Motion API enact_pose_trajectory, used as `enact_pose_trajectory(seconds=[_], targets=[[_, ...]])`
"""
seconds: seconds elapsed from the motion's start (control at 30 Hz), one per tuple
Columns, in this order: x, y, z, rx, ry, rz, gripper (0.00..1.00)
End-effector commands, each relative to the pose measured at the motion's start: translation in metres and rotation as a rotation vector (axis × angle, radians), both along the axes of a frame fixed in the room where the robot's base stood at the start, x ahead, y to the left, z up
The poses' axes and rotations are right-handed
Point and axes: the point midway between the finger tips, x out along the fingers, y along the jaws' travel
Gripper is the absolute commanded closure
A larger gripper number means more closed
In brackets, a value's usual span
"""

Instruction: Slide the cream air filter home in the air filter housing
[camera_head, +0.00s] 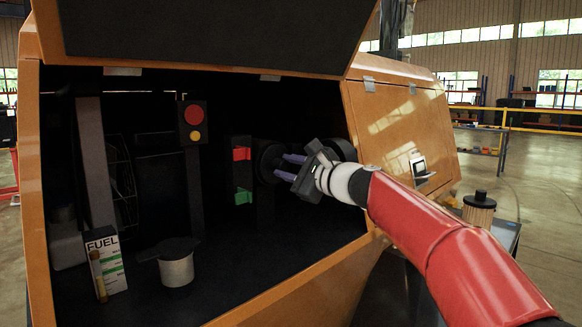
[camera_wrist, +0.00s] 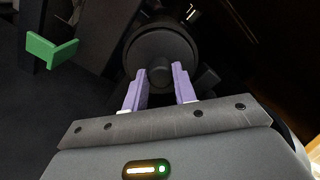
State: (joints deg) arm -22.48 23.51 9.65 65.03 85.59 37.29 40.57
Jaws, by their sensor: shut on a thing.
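The cream air filter (camera_head: 479,211), a ribbed cylinder with a black knobbed top, stands upright outside the cabinet at the right. A dark round housing (camera_head: 266,158) is inside the cabinet, left of my gripper (camera_head: 284,167). In the wrist view its round black front (camera_wrist: 158,42) faces me, with a small knob (camera_wrist: 160,76) at its middle. My gripper's lilac fingers (camera_wrist: 159,88) are shut on this knob, one on each side. The inside of the housing is hidden. My gripper is well away from the filter.
Red (camera_head: 241,154) and green (camera_head: 243,197) tabs sit just left of the housing. The raised orange hatch (camera_head: 205,40) overhangs the opening.

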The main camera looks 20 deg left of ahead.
Motion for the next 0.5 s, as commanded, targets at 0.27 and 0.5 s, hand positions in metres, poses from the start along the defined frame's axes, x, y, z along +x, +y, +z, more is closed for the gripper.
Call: enact_pose_trajectory(seconds=[0.27,0.5], targets=[[0.0018,0.0063,0.0015,0.002,-0.001,0.001,1.00],[0.0018,0.0058,0.0008,0.001,-0.001,0.000,0.53]])
